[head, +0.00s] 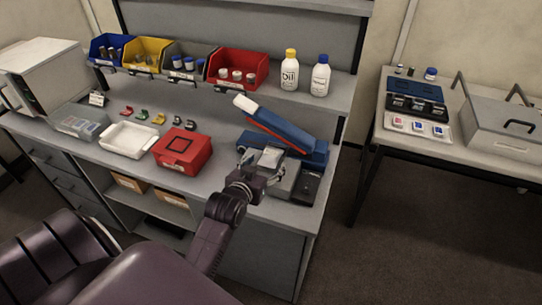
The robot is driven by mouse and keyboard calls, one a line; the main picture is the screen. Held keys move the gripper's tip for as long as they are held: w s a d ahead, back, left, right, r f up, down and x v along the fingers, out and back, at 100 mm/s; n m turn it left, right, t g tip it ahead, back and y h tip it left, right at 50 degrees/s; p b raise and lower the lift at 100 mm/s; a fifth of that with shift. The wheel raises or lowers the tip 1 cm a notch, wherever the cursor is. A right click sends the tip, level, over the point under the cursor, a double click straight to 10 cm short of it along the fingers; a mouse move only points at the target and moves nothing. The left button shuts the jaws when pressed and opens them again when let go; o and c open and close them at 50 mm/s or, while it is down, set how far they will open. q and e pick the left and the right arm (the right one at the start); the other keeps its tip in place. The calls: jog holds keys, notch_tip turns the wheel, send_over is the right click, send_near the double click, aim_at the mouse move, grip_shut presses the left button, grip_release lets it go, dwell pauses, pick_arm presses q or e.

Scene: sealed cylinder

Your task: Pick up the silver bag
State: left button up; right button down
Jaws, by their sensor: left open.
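A small pale silver bag (270,156) lies at the front of the blue and grey machine (290,150), whose blue, white-ended lid is tilted up. My left gripper (262,168) is at the bag's near side, its fingers open and spread to either side of the bag's near end. I cannot tell whether the fingers touch it. The gripper hides part of the bag's near end. My right gripper is not in view.
A red box (182,151) and a white tray (129,139) stand left of the machine. Small coloured clips lie behind them. The shelf above holds coloured bins (238,68) and two white bottles (290,70). A separate table (465,145) stands at right.

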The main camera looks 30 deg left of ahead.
aim_at(267, 159)
pick_arm(q)
jog(key=x, duration=0.1)
jog(key=p+x, duration=0.1)
jog(key=x, duration=0.2)
jog(key=shift+w+a, duration=0.15)
jog(key=shift+a, duration=0.15)
jog(key=shift+w+f+p, duration=0.25)
jog(key=shift+w+p, duration=0.05)
jog(key=shift+w, duration=0.05)
jog(key=shift+c, duration=0.6)
jog(key=c, duration=1.1)
jog(key=shift+r, duration=0.25)
